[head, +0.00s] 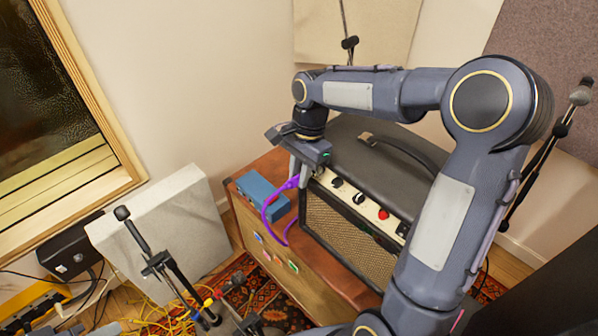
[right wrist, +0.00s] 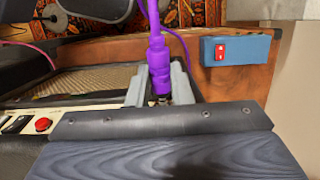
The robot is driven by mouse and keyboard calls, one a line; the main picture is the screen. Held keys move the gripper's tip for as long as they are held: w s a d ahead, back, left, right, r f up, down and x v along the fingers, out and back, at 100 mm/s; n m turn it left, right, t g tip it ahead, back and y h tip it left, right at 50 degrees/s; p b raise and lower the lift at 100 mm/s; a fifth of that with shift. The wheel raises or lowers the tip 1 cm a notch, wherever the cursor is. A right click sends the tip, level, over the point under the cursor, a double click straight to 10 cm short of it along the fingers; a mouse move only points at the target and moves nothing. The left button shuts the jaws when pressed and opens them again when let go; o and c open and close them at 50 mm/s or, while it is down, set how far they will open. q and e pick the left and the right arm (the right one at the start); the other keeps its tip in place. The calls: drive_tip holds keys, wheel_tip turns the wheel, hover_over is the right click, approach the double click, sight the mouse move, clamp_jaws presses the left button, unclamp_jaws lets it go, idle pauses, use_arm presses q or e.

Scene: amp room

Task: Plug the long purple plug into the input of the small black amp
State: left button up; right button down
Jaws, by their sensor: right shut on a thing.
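The small black amp (head: 385,165) stands on a wooden cabinet, its light control panel (head: 348,198) with knobs and a red light facing front. My right gripper (head: 299,176) is at the left end of that panel, shut on the purple plug (head: 290,184). In the right wrist view the long purple plug (right wrist: 159,68) sits between the two grey fingers, its cable running away at the top. The gripper body hides most of the metal tip and the input, so I cannot tell whether the tip is in the socket.
A blue box (head: 262,195) with a red switch (right wrist: 220,53) sits left of the amp on the wooden cabinet (head: 262,232). The purple cable (head: 266,216) loops between them. A microphone stand (head: 160,262) and yellow cables (head: 145,307) are at lower left.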

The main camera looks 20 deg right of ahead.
drive_tip(key=shift+w+d+f+p, duration=0.1)
drive_tip(key=shift+w+d+p, duration=0.05)
drive_tip(key=shift+d, duration=0.3)
drive_tip(key=shift+w+d+f+p, duration=0.1)
drive_tip(key=shift+w+d+p, duration=0.05)
drive_tip(key=shift+d, duration=0.3)
idle(1.3)
drive_tip(key=c, duration=1.2)
unclamp_jaws()
drive_tip(key=shift+r, duration=0.1)
drive_tip(key=v, duration=0.6)
drive_tip(key=shift+r, duration=0.1)
drive_tip(key=shift+v, duration=0.75)
drive_tip(key=s+a+f+n+t, duration=0.1)
drive_tip(key=s+a+n+t, duration=0.1)
drive_tip(key=s+n, duration=0.4)
drive_tip(key=s+a+f+n+t+y, duration=0.1)
drive_tip(key=s+n+t, duration=0.3)
drive_tip(key=s, duration=1.2)
drive_tip(key=a+n, duration=0.1)
drive_tip(key=n, duration=0.1)
drive_tip(key=shift+a+f+n+y, duration=0.3)
drive_tip(key=shift+f, duration=0.1)
